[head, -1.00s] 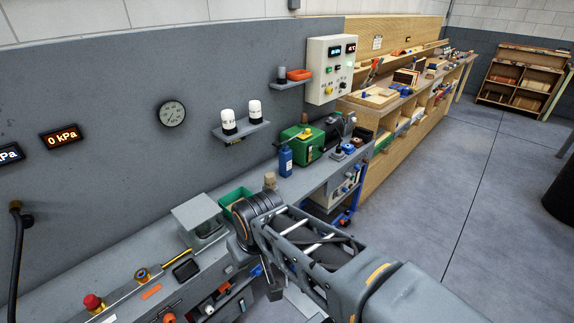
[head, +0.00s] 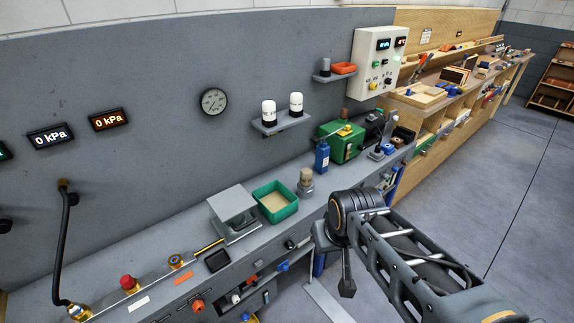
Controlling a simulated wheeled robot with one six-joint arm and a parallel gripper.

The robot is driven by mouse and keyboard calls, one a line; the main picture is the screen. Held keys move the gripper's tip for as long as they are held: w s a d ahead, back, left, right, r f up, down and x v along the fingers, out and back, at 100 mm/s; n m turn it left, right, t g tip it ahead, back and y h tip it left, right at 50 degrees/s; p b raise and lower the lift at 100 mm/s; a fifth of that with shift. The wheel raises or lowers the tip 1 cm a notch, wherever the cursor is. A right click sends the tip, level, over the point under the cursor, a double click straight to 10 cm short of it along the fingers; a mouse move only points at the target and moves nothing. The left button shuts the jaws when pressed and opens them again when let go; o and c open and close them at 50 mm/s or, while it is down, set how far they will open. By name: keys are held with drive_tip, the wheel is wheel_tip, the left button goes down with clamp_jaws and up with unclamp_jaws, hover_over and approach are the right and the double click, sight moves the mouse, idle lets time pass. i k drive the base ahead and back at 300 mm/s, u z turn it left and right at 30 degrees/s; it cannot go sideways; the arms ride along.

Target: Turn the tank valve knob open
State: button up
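Several knobs and handles sit along the grey bench's front: an orange knob (head: 198,306), a blue handle (head: 283,267) and a small dark knob (head: 290,244). On the bench top are a red mushroom button (head: 128,283) and a yellow-ringed knob (head: 176,261). I cannot tell which of these is the tank valve knob, or whether it is in view. My gripper (head: 346,287) hangs below my dark wrist joint, in front of the bench and right of the blue handle. It appears apart from the knobs. Its fingers are too small and dark to read.
The bench top holds a grey block-like device (head: 233,205), a green tray (head: 275,202), a blue bottle (head: 322,155) and a green machine (head: 342,142). A black pipe (head: 65,235) rises at the left. Open floor (head: 505,200) lies to the right.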

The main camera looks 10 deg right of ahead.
sight(289, 245)
drive_tip(key=k, duration=1.15)
drive_tip(key=u, duration=0.8)
drive_tip(key=i, duration=1)
drive_tip(key=z, duration=0.2)
